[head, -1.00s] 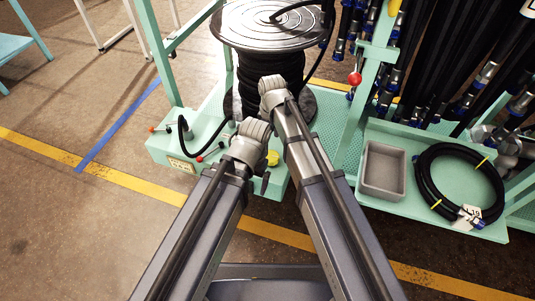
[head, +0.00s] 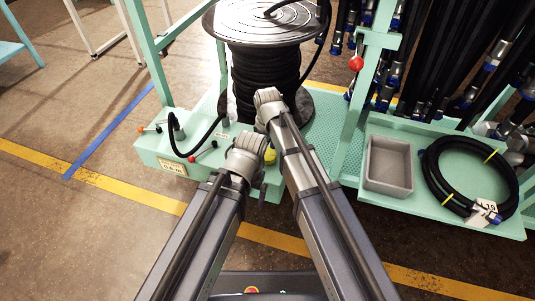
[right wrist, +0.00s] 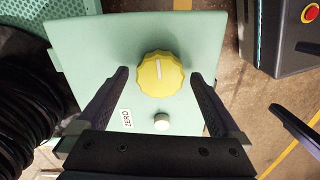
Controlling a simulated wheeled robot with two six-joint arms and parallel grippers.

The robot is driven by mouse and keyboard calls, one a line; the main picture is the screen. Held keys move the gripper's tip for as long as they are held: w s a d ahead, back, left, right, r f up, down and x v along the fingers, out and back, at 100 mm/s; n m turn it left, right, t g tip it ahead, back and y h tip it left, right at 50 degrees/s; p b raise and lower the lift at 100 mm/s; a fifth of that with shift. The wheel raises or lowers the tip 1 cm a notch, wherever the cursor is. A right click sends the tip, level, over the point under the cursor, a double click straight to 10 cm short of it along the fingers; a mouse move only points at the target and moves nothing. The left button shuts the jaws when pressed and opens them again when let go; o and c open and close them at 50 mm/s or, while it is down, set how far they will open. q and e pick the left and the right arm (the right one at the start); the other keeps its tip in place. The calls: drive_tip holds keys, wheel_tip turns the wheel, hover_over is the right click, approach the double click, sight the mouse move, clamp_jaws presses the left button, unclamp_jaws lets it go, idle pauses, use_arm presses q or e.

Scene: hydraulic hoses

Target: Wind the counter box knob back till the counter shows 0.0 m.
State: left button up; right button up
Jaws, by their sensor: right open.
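The counter box is a pale green box; its top (right wrist: 90,50) fills the middle of the right wrist view. Its yellow scalloped knob (right wrist: 161,74) has a white pointer line. My right gripper (right wrist: 160,76) is open, with one finger on each side of the knob and visible gaps between. A small white button (right wrist: 161,122) and a ZERO label (right wrist: 126,118) sit near it. In the head view, the knob (head: 270,155) is partly hidden by my arms. A cream plate (head: 172,168) is on the box front; its reading is too small to tell. My left gripper's fingers are mostly hidden.
A black hose spool (head: 265,65) stands behind the box. A grey bin (head: 388,165) and a coiled hose (head: 432,180) lie on the green shelf at right. Black hoses hang above them. A red ball-topped lever (head: 356,63) stands by the post. Open floor lies at left.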

drive_tip(key=shift+c, duration=0.2)
drive_tip(key=c, duration=1.3)
drive_tip(key=shift+m, duration=0.3)
drive_tip(key=shift+o, duration=0.2)
drive_tip(key=shift+m, duration=2.6)
drive_tip(key=shift+w+d+m, duration=0.1)
drive_tip(key=shift+m, duration=2.9)
idle(0.4)
